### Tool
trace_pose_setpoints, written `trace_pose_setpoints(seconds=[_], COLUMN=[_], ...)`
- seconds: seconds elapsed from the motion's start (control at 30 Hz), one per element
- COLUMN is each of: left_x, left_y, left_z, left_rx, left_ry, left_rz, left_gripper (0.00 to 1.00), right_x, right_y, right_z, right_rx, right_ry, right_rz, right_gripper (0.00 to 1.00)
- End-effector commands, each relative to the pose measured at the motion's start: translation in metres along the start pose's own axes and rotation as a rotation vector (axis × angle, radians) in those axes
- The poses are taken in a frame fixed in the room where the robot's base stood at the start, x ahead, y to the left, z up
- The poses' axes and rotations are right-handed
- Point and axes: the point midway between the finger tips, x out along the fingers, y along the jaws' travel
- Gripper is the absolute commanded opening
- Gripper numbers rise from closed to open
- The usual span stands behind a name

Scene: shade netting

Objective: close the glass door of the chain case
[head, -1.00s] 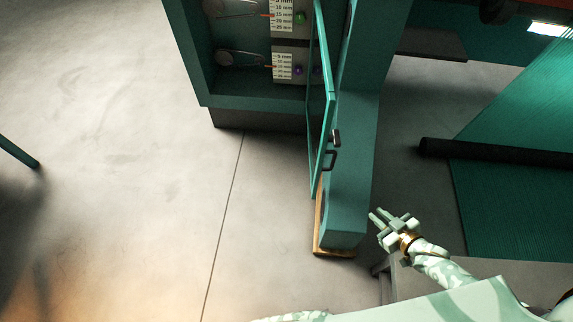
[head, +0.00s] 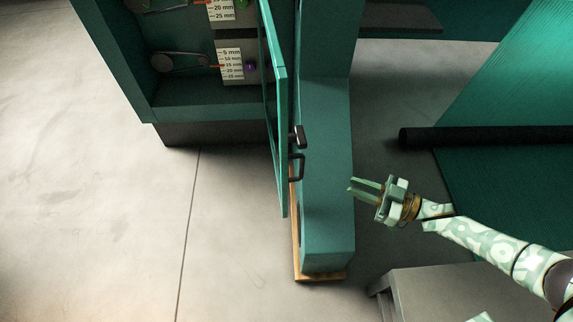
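The chain case (head: 150,112) is a teal cabinet at the upper left, its front open to view. Its glass door (head: 281,150) has a teal frame and stands swung out, seen nearly edge-on. A dark handle (head: 297,167) sits on the door's right side, near its free end. My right gripper (head: 358,188) is to the right of the handle, with a clear gap between them. It points left, looks open, and holds nothing. It touches neither the door nor the handle. My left gripper is out of view.
A teal machine housing (head: 327,200) on a wooden base (head: 322,277) stands just right of the door, near my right gripper. A black roller (head: 480,135) and green netting (head: 520,90) are farther right. A grey block (head: 440,290) is below. Floor left of the door is clear.

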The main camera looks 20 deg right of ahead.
Motion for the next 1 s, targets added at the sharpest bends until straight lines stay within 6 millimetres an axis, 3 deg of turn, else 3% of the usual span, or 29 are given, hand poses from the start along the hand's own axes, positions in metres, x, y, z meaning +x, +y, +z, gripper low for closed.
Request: trace_pose_setpoints(seconds=[0.2,0.4,0.6,0.8,1.0], left_x=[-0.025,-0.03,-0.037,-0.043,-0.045], left_y=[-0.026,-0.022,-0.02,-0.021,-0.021], left_z=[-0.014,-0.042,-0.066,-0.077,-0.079], left_rx=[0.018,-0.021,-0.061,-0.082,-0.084], left_ry=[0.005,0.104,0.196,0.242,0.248], left_rz=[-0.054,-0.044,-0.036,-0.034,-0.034], left_gripper=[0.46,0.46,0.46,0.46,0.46], right_x=[0.046,0.098,0.136,0.152,0.154], right_y=[0.0,0.0,0.0,0.0,0.0], right_z=[0.004,0.005,0.005,0.002,0.001], right_rx=[0.001,0.002,0.002,0.001,-0.001], right_ry=[0.003,0.001,-0.001,-0.001,-0.001], right_rz=[0.0,0.0,0.001,0.001,0.002], right_gripper=[0.17,0.17,0.17,0.17,0.17])
